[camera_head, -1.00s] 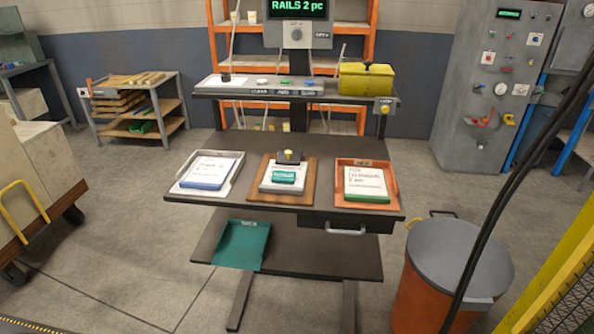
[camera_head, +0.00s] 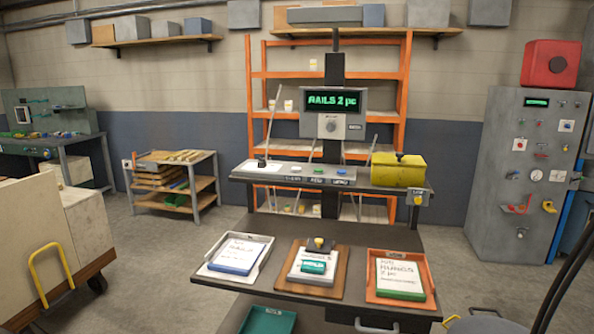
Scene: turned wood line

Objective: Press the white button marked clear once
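A small white button (camera_head: 297,168) sits on the raised shelf (camera_head: 242,174) of the workbench, at the left of a short row. A green button (camera_head: 318,170) and a blue button (camera_head: 340,172) are to its right. Small dark labels (camera_head: 316,181) are on the shelf's front edge below them; their lettering is too small to read surely, so I cannot confirm which says clear. A display (camera_head: 332,101) above the shelf reads "RAILS 2 pc". Neither of my grippers is in view.
A yellow box (camera_head: 399,170) stands at the shelf's right end, a black knob (camera_head: 261,161) at its left. Below, the bench top (camera_head: 345,232) bears a white tray (camera_head: 204,272), a brown board (camera_head: 337,284) and an orange tray (camera_head: 429,290). A grey cabinet (camera_head: 512,190) stands right.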

